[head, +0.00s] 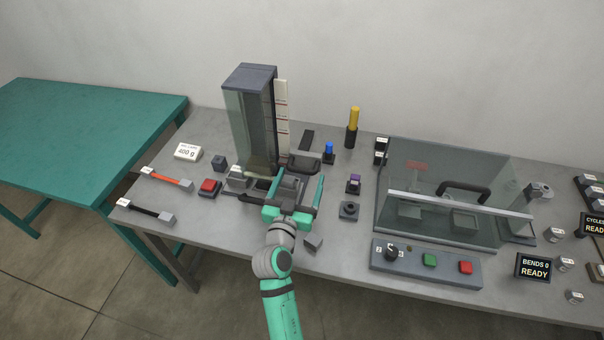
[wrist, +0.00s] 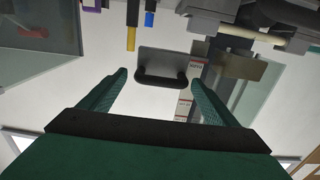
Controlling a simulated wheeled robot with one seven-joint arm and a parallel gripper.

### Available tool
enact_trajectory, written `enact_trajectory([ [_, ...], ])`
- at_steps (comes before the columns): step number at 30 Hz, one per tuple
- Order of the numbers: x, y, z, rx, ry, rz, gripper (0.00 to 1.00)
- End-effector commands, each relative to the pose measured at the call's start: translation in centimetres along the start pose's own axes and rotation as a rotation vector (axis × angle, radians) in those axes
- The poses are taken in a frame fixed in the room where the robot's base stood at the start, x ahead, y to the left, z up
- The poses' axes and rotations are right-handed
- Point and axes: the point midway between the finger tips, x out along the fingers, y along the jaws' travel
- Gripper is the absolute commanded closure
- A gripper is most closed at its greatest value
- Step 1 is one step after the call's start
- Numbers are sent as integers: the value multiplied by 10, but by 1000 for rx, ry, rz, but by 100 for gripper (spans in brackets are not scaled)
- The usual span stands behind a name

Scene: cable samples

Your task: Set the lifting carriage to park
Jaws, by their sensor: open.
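A tall dark tower (head: 235,110) with clear sides stands at the back of the grey bench. A white scale strip (head: 282,115) with red marks runs up its right side. The lifting carriage with a dark bar handle (head: 303,163) sits low beside the strip. In the wrist view the handle (wrist: 160,82) and its grey plate (wrist: 163,62) show beyond and between my fingertips. My gripper (head: 301,181) is open and empty, in front of the handle and apart from it. The labelled strip also shows in the wrist view (wrist: 186,98); its small print is mostly unreadable.
A glass-sided enclosure (head: 450,220) with a black handle stands to the right, behind a button panel (head: 426,264). A blue-topped post (head: 329,152) and a yellow-topped post (head: 353,120) stand near the carriage. A red button (head: 208,186) and cable samples (head: 166,178) lie left.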

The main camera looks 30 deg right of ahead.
Motion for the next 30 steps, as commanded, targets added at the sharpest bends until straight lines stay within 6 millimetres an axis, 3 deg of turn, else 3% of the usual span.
enact_trajectory([
  [6, -43, 0, 2, -2, -3, -2, 17],
  [12, -68, 0, 2, -2, -3, -1, 17],
  [30, -76, 1, 1, 0, -3, 1, 17],
])
